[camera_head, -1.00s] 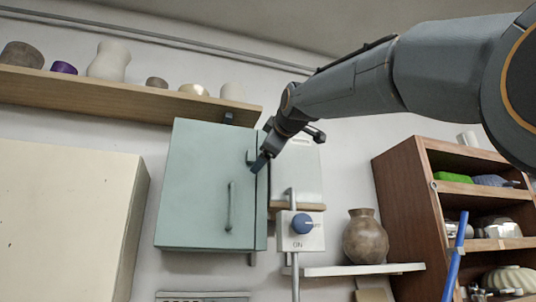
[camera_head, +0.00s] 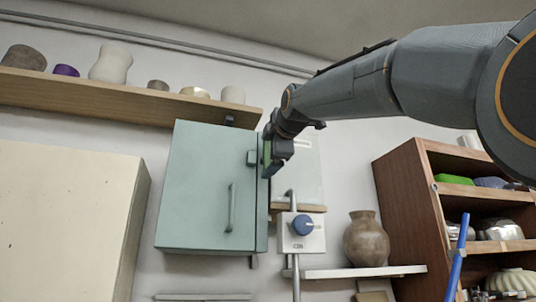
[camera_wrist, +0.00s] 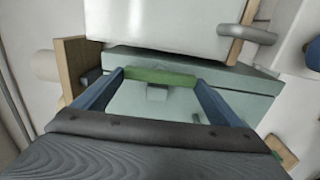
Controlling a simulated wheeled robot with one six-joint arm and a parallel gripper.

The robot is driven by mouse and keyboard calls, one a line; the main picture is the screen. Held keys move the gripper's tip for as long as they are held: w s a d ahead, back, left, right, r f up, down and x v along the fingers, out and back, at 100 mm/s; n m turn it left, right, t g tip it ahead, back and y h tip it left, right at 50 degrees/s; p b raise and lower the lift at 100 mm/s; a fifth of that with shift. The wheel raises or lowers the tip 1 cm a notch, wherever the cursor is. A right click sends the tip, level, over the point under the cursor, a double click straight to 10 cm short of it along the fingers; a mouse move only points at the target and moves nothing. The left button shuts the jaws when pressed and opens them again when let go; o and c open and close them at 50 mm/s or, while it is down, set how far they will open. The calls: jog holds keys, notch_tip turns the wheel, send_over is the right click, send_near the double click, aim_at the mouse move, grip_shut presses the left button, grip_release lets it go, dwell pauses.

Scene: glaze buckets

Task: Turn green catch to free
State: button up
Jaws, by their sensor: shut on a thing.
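The green catch (camera_head: 267,153) is at the right edge of the pale teal cabinet (camera_head: 195,200), high on its side. It looks upright in the head view, close to a small grey block (camera_head: 251,157) on the door. In the wrist view the catch (camera_wrist: 160,76) is a green bar spanning between my two blue fingers. My gripper (camera_head: 270,163) is shut on the catch, with one finger at each end of the bar in the wrist view. The cabinet door is shut, with a vertical handle (camera_head: 230,207). My gripper partly hides the catch in the head view.
A grey-white panel (camera_head: 308,175) is right of the cabinet. Below it is a switch box with a blue knob (camera_head: 302,225). A brown vase (camera_head: 366,240) stands on a small shelf. A wooden shelf (camera_head: 120,95) runs above left; a brown bookcase (camera_head: 405,205) stands right.

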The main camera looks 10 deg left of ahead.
dwell(0.3)
jog(key=o, duration=0.8)
jog(key=b+v, duration=0.4)
jog(key=v, duration=0.4)
jog(key=shift+a, duration=0.1)
jog(key=shift+w, duration=0.1)
